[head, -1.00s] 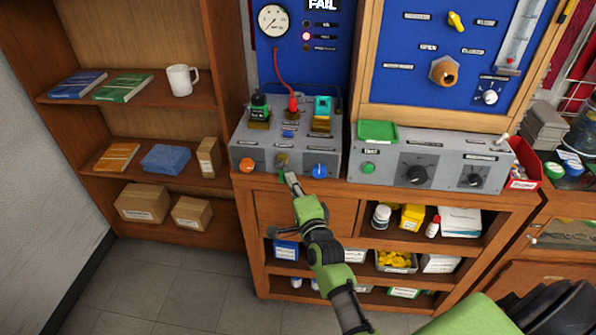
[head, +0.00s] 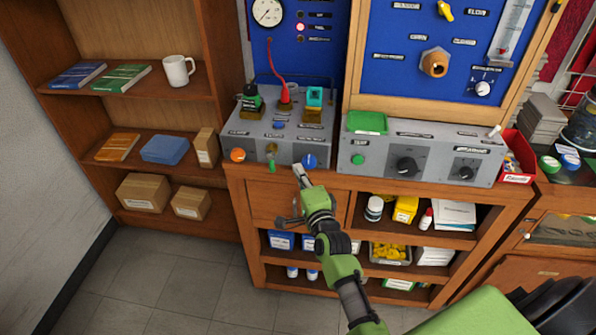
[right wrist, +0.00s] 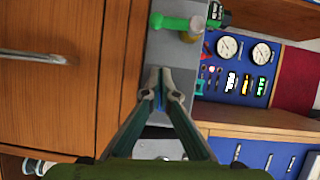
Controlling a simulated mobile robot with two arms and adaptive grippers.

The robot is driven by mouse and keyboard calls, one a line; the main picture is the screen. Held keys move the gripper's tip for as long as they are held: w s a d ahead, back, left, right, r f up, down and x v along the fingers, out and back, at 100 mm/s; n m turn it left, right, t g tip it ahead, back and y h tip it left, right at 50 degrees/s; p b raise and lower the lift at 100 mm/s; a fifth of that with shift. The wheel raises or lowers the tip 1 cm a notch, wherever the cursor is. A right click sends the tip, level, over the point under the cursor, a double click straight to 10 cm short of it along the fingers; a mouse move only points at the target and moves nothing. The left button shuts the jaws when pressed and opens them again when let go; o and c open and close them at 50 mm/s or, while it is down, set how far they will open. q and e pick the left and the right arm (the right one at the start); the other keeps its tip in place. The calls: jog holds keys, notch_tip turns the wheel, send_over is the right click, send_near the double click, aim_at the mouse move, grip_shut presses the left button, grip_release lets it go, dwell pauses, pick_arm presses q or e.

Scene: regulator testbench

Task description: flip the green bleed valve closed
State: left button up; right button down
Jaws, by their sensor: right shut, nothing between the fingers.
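The green bleed valve lever (head: 272,166) hangs down below its brass fitting (head: 272,149) on the front of the grey regulator box. In the right wrist view the green lever (right wrist: 170,22) and brass fitting (right wrist: 190,36) show at the top, beyond my fingertips. My right gripper (head: 299,171) is in front of the box, to the right of the lever and just below the blue knob (head: 310,160). It stands apart from the lever. In the right wrist view my right gripper (right wrist: 162,84) is shut and empty. My left gripper is not in view.
An orange knob (head: 237,155) sits left of the valve. A second grey box (head: 420,150) stands to the right. A drawer handle (right wrist: 35,57) sticks out below the bench top.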

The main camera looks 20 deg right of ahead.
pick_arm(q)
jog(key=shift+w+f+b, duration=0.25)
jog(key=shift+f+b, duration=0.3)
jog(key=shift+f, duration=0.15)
pick_arm(e)
jog(key=s+a, duration=0.2)
jog(key=s, duration=0.6)
jog(key=shift+s, duration=0.4)
jog(key=shift+a, duration=0.1)
